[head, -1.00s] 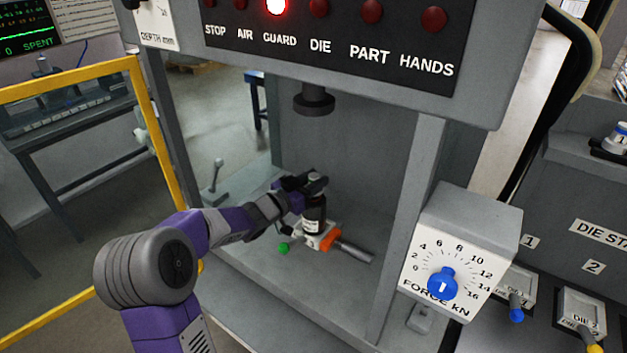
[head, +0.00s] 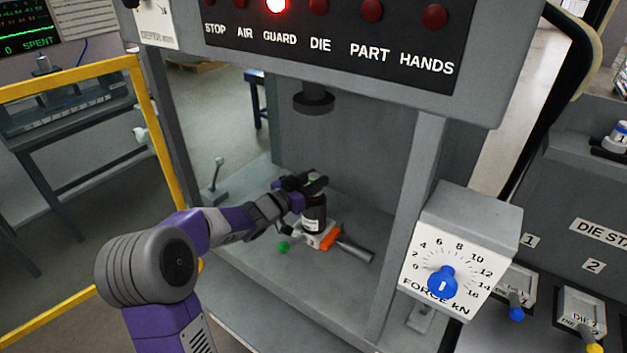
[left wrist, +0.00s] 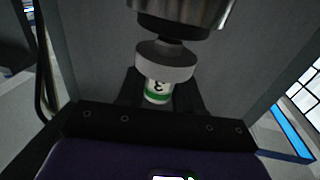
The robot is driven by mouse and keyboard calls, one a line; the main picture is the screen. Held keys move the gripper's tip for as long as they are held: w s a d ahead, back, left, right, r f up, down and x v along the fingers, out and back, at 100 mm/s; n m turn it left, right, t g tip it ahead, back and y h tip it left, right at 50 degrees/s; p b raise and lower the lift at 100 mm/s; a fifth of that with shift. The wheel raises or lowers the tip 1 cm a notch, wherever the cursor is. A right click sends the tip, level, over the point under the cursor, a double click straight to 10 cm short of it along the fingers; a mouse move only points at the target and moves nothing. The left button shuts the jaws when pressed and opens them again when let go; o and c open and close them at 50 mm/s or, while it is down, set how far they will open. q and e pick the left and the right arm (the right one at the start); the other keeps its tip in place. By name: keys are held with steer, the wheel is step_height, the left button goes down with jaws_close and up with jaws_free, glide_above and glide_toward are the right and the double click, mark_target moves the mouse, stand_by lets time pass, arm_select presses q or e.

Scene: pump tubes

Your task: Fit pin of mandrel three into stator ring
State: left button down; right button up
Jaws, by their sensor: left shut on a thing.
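My left gripper (head: 312,185) is shut on mandrel three, just above the dark upright cylinder in the press. In the left wrist view, mandrel three (left wrist: 157,90) shows a white body marked 3, a green band and a grey disc, between my dark fingers (left wrist: 160,98). Past the disc, a short dark neck meets or lines up with a round metal part with a dark rim (left wrist: 180,20). This may be the stator ring, the dark cylinder (head: 314,215) of the head view. The pin's tip is hidden, so I cannot tell how deep it sits. My right gripper is out of view.
The cylinder stands on a pale block with an orange part (head: 329,240), a grey rod (head: 355,250) and a green ball (head: 283,246). The press ram (head: 314,101) hangs above. A force dial box (head: 460,255) stands at the right, a yellow guard frame (head: 70,80) at the left.

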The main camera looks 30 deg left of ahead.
mark_target(314, 175)
arm_select(q)
steer(key=shift+f+b, duration=0.6)
steer(key=shift+f, duration=0.2)
steer(key=c, duration=0.7)
jaws_free()
steer(key=shift+c, duration=0.2)
steer(key=shift+o, duration=0.4)
steer(key=shift+f, duration=0.2)
step_height(314, 175, up, 10)
steer(key=p, duration=0.4)
steer(key=shift+r, duration=0.15)
